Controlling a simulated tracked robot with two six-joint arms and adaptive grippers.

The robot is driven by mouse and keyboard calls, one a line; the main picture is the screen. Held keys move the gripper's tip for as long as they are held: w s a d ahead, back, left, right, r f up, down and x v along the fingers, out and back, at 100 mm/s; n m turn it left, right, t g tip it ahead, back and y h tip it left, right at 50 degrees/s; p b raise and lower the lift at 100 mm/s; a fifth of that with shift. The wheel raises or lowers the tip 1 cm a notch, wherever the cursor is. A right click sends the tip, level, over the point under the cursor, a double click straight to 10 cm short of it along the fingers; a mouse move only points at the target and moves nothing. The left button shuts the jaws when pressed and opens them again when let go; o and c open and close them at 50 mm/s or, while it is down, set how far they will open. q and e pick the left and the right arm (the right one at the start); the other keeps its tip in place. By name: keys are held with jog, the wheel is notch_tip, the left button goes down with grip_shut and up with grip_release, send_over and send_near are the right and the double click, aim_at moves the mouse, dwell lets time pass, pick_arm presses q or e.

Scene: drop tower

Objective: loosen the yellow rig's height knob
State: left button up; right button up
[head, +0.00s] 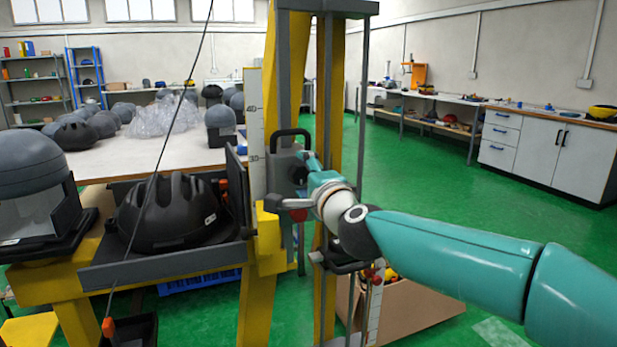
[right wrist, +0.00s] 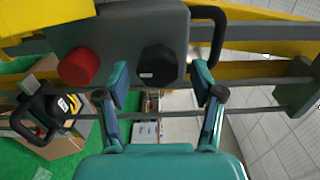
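The yellow rig (head: 257,295) has upright rails and a height scale (head: 256,120). A dark grey carriage block (head: 281,168) with a black loop handle sits on the rails. In the right wrist view the block (right wrist: 115,38) carries a black faceted knob (right wrist: 158,64) and a round red knob (right wrist: 78,67). My right gripper (head: 311,170) is in front of the block. In the right wrist view its fingers (right wrist: 161,84) are apart, one on each side of the black knob's line, with visible gaps; contact is not seen. My left gripper is not in view.
A black helmet (head: 170,213) lies in a grey tray left of the rig. A grey headform (head: 30,150) stands further left. A table (head: 95,167) with several helmets is behind. A second carriage with a black handle and a cardboard box (head: 421,310) are lower down. The green floor at right is clear.

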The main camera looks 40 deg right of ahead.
jog(key=shift+a, duration=0.1)
jog(key=v, duration=1.2)
jog(key=shift+f, duration=0.2)
